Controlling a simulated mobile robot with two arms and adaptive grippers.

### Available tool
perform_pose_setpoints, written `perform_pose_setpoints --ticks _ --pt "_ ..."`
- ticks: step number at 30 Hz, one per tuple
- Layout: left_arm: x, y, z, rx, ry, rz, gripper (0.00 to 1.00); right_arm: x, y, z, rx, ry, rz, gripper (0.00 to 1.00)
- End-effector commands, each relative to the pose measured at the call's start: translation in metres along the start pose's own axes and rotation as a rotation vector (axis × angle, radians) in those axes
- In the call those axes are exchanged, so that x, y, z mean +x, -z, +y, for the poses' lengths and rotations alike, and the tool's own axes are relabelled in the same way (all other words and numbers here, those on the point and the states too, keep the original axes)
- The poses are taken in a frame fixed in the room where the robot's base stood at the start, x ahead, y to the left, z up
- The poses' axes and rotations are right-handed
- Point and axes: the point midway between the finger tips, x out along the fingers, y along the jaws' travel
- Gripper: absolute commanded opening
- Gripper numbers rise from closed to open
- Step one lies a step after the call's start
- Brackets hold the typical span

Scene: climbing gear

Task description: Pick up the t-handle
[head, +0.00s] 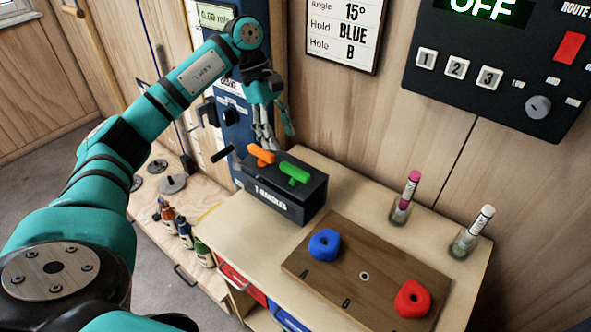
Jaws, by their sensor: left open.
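A dark box (290,207) labelled for T-handles stands on the wooden bench. An orange T-handle (261,154) and a green T-handle (294,174) stand upright in its top, with only their grips clearly showing. My left gripper (277,138) hangs just above and behind the orange T-handle, fingers pointing down. It is open and empty, and I see no contact with either handle. My right gripper is out of view.
A wooden board (342,289) holds a blue hold (324,244) and a red hold (412,299). Two jars with markers (401,209) (466,241) stand at the back right. A blue column (232,130) rises left of the box. Bottles (185,232) stand at lower left.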

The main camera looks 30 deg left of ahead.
Motion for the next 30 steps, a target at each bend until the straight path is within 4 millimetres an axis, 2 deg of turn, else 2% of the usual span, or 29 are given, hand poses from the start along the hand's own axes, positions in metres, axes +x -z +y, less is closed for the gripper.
perform_pose_setpoints --ticks 3,6,12,15,19,24,30 --pt "0.024 -0.002 -0.001 0.0 0.006 -0.001 0.5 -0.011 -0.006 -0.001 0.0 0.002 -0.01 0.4" --pt "0.04 -0.002 0.0 0.001 0.003 -0.002 0.5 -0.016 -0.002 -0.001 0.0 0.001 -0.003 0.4" --pt "0.056 -0.001 0.0 0.001 0.0 -0.002 0.5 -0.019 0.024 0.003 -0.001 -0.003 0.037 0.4" --pt "0.063 -0.002 0.001 0.0 0.003 -0.002 0.5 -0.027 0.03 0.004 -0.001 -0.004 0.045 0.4" --pt "0.082 -0.003 0.003 -0.001 0.005 -0.004 0.5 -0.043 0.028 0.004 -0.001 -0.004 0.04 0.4" --pt "0.104 -0.001 0.004 0.0 0.001 -0.003 0.5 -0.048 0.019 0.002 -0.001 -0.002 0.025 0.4" --pt "0.108 0.0 0.004 0.001 0.0 -0.001 0.5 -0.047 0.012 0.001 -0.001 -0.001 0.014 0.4"
